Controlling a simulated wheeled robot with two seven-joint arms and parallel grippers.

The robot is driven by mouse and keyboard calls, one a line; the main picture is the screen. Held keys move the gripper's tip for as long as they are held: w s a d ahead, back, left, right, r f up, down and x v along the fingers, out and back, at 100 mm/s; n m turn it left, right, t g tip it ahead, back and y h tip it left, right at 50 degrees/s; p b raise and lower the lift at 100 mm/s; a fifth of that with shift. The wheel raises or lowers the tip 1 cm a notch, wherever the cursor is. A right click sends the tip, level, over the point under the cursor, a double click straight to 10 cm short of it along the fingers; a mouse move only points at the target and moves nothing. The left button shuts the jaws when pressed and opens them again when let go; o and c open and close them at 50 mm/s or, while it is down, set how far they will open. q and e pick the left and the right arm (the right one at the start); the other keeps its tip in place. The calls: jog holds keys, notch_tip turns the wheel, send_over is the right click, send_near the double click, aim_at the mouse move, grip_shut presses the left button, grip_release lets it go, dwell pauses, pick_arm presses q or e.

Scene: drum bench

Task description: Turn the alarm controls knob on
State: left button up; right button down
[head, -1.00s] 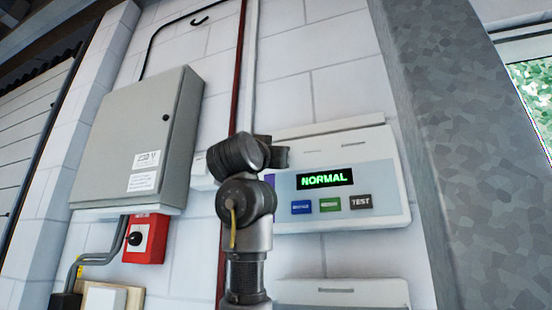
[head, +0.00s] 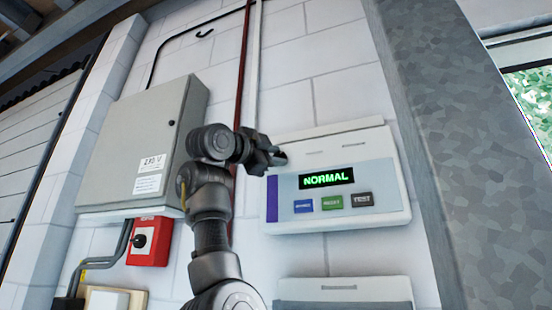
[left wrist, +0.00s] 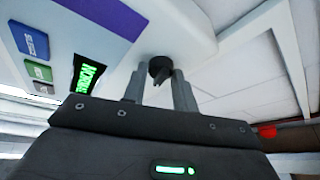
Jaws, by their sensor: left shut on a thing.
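The alarm controls panel (head: 395,205) is a white wall unit with a purple stripe and a green "NORMAL" display (head: 326,178). The panel also shows in the left wrist view (left wrist: 135,62). My left gripper (head: 276,156) is at the panel's upper left edge. In the left wrist view, the two grey fingers of my left gripper (left wrist: 159,78) are shut on a small dark knob (left wrist: 158,66) on the panel. The knob is hidden behind the gripper in the head view. My right gripper is not in view.
Blue, green and dark buttons (head: 332,202) sit below the display. A grey electrical box (head: 140,120) and a red box with a black knob (head: 150,243) are on the wall at left. A speckled grey post (head: 455,130) stands at right. A second white unit (head: 345,291) is below.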

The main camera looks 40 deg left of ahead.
pick_arm(q)
jog(key=shift+s+r+m+g+h, duration=0.15)
jog(key=shift+m+g+h, duration=0.35)
jog(key=shift+m, duration=0.8)
jog(key=o, duration=1)
jog(key=s+b, duration=0.2)
jog(key=s, duration=0.1)
jog(key=s+f+b, duration=0.1)
jog(key=s+b, duration=0.1)
jog(key=s, duration=0.2)
jog(key=s+b, duration=0.1)
jog(key=s, duration=0.2)
jog(key=shift+s+a+f+b, duration=0.2)
jog(key=shift+a+f+b, duration=0.05)
jog(key=shift+f+b, duration=0.15)
